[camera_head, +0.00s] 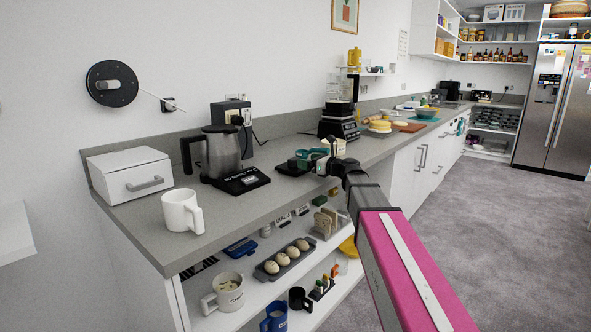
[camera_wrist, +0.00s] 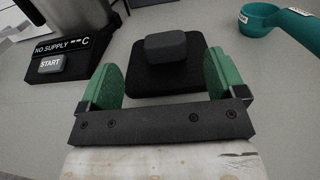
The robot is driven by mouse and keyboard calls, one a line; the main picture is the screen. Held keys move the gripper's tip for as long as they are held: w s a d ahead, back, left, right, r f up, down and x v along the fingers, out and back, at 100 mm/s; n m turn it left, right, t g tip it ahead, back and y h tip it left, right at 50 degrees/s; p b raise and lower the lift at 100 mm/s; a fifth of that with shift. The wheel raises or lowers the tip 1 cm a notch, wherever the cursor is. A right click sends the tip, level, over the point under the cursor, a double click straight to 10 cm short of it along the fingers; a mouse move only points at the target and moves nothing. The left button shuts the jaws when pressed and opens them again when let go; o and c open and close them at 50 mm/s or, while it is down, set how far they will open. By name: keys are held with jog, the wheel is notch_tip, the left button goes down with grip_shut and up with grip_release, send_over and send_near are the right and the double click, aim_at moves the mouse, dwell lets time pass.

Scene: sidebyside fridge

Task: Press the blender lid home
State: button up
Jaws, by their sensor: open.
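The blender lid appears to be the black square plate with a dark grey knob (camera_wrist: 166,78) on the counter in the wrist view. In the head view it shows as a dark flat shape (camera_head: 290,168) right of the kettle, partly hidden by my gripper. My gripper (camera_wrist: 161,80) is open and empty. Its green finger pads stand left and right of the knob in the wrist view, apart from it; the height gap cannot be told. The blender (camera_head: 340,122), with a dark base and clear jar, stands farther along the counter; whether its top is open is too small to tell.
A kettle (camera_head: 221,150) on its base stands left of the lid. A teal cup with a handle (camera_wrist: 262,18) lies close at the right. A white mug (camera_head: 182,211) and a white box (camera_head: 130,174) stand nearer. Shelves below the counter (camera_head: 143,226) hold eggs and mugs.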

aim_at(294, 165)
jog(key=shift+f+x, duration=0.2)
jog(key=shift+x, duration=1.3)
jog(key=shift+f+x, duration=0.15)
jog(key=shift+x, duration=1.35)
jog(key=shift+w+d, duration=0.1)
jog(key=shift+w, duration=0.05)
jog(key=c, duration=1.1)
